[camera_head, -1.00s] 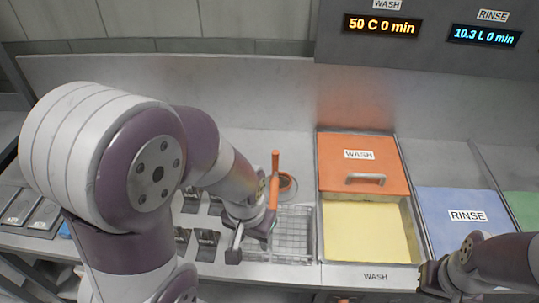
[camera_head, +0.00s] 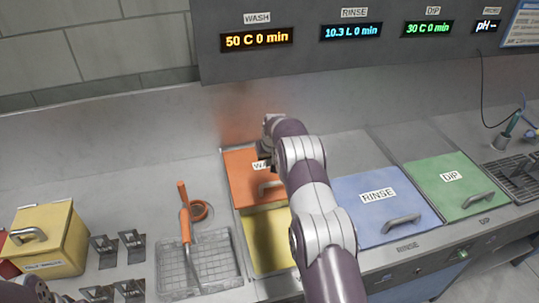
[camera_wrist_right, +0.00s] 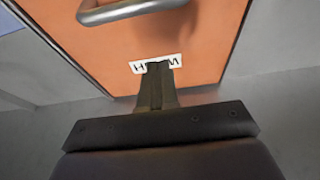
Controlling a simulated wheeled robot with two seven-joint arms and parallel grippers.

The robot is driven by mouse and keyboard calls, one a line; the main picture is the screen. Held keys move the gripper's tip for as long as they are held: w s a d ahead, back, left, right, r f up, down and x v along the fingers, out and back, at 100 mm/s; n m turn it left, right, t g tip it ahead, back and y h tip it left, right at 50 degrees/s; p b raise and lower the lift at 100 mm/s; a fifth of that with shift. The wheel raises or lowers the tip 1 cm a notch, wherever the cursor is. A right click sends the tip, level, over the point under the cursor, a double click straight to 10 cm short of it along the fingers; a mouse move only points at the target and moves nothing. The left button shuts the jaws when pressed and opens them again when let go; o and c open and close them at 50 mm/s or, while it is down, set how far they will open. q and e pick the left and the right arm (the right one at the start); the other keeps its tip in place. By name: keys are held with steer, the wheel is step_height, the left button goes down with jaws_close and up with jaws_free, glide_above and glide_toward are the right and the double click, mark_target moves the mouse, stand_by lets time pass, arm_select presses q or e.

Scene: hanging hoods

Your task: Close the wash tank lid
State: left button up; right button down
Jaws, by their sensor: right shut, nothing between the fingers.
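The orange wash tank lid (camera_head: 240,170), with a white WASH label and a metal handle (camera_head: 268,188), covers the back part of the wash tank. The front part stands open, showing yellow inside (camera_head: 262,250). My right gripper (camera_head: 264,157) is shut and empty, over the lid's back part. In the right wrist view its closed fingers (camera_wrist_right: 156,72) point at the label on the lid (camera_wrist_right: 190,50); the handle (camera_wrist_right: 125,10) lies beyond them. I cannot tell whether the fingertips touch the lid. My right arm hides the tank's right side. My left gripper is out of view.
The blue RINSE lid (camera_head: 375,215) and green DIP lid (camera_head: 450,190) lie to the right. A wire basket (camera_head: 197,265) and orange hose (camera_head: 185,225) are left of the tank, with a yellow box (camera_head: 55,240) farther left. The control panel (camera_head: 300,60) overhangs behind.

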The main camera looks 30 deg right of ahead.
steer(key=x, duration=0.3)
steer(key=shift+f, duration=0.2)
steer(key=s+p, duration=0.3)
steer(key=p, duration=0.1)
steer(key=shift+a+f, duration=0.3)
steer(key=shift+f, duration=0.05)
steer(key=shift+s+a+f, duration=0.1)
steer(key=shift+s+f, duration=0.15)
steer(key=shift+s, duration=0.05)
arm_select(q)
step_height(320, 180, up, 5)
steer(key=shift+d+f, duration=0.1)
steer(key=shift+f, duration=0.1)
arm_select(e)
steer(key=shift+f, duration=0.15)
